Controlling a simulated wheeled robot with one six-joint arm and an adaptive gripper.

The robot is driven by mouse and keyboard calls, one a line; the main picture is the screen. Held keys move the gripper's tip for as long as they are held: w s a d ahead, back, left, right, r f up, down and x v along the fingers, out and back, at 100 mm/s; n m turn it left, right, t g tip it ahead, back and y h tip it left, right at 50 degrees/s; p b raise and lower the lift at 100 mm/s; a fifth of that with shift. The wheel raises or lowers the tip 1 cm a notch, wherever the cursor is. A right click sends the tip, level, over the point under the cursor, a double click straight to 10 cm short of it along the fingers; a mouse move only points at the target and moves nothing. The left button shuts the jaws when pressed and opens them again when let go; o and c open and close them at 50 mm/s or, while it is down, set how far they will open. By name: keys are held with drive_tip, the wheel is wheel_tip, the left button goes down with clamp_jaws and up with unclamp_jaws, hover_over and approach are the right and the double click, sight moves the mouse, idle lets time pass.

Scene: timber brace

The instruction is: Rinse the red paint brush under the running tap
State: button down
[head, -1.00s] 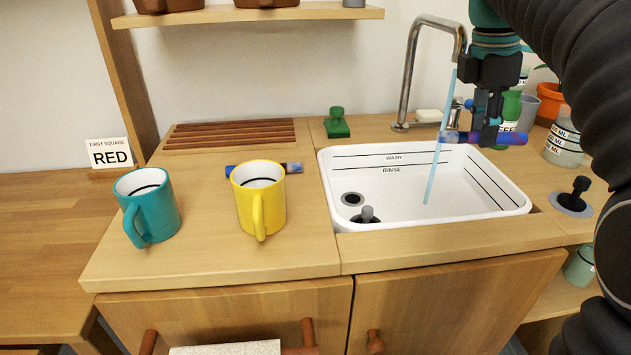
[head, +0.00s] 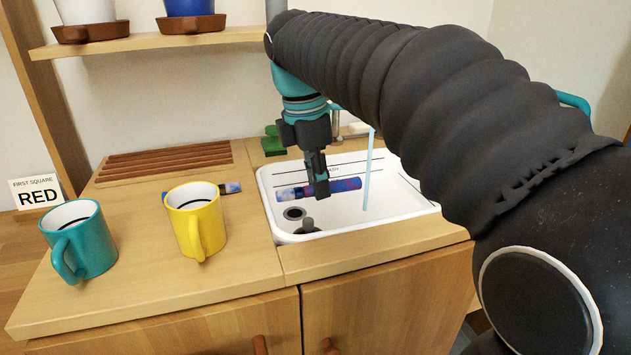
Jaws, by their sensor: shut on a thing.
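My gripper (head: 319,186) is shut around the middle of a stick-like paint brush (head: 345,186), mottled blue, purple and reddish. The brush lies level over the white sink (head: 410,206). The tap's thin blue water stream (head: 368,170) falls just right of the brush's right end; I cannot tell whether they touch. My arm hides most of the tap. A second, similar blue-patterned brush (head: 231,188) lies on the counter behind the yellow mug (head: 197,222).
A teal mug (head: 84,243) stands on the counter's left, by a card reading "FIRST SQUARE RED" (head: 38,192). A slatted wooden rack (head: 165,161) and a green block (head: 272,141) are behind. The sink holds a grey knob (head: 307,226) and a drain (head: 294,213).

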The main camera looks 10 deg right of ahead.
drive_tip(key=w+d+f+p, duration=0.1)
drive_tip(key=w+d+f, duration=0.1)
drive_tip(key=w+d, duration=0.4)
drive_tip(key=shift+w+d+f, duration=0.25)
drive_tip(key=shift+w+d, duration=0.05)
drive_tip(key=shift+w, duration=2)
drive_tip(key=shift+s+d, duration=0.1)
drive_tip(key=shift+d, duration=0.1)
drive_tip(key=shift+s+d, duration=0.2)
drive_tip(key=shift+d, duration=0.1)
drive_tip(key=shift+w+a, duration=0.1)
drive_tip(key=shift+a, duration=0.05)
drive_tip(key=shift+w+a, duration=0.2)
drive_tip(key=shift+a, duration=0.15)
